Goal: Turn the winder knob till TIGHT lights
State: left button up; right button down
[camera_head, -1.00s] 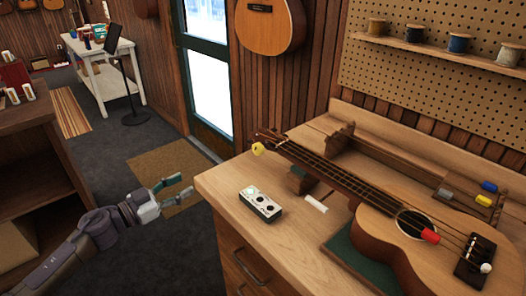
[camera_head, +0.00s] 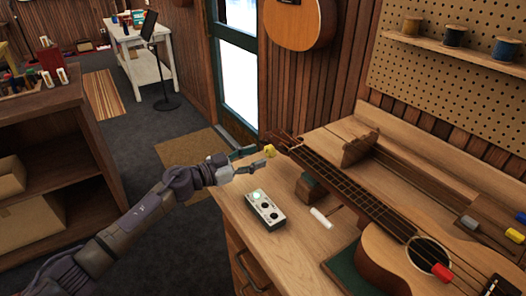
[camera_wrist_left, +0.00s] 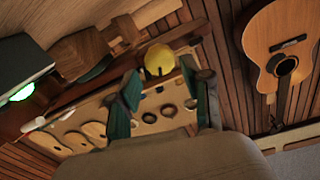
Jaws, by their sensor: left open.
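The yellow winder knob (camera_head: 270,151) is at the head end of the ukulele (camera_head: 385,225), which lies on the wooden bench. My left gripper (camera_head: 256,159) is open, with its fingertips just left of the knob in the head view. In the left wrist view the yellow knob (camera_wrist_left: 159,60) shows between and just beyond the spread fingers of my gripper (camera_wrist_left: 168,84); I see no clear contact. A small pale box (camera_head: 264,210) with dark round spots lies on the bench; its one pale-green light looks lit. In the wrist view a light (camera_wrist_left: 22,92) glows green. No lettering is readable.
A white stick (camera_head: 321,217) lies beside the box. A green-topped block (camera_head: 311,190) sits under the neck. A red piece (camera_head: 442,272) is near the ukulele's strings. Thread spools (camera_head: 454,36) stand on the wall shelf. The bench's front-left corner is mostly clear.

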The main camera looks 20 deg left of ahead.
aim_at(266, 152)
pick_arm(q)
jog(key=shift+x, duration=1.15)
jog(key=shift+w+d, duration=0.3)
jog(key=shift+w, duration=0.1)
pick_arm(e)
jog(key=shift+w+d+r, duration=0.2)
jog(key=shift+w+d, duration=0.2)
jog(key=shift+w, duration=0.1)
pick_arm(q)
jog(key=c, duration=0.9)
pick_arm(e)
jog(key=shift+s, duration=0.2)
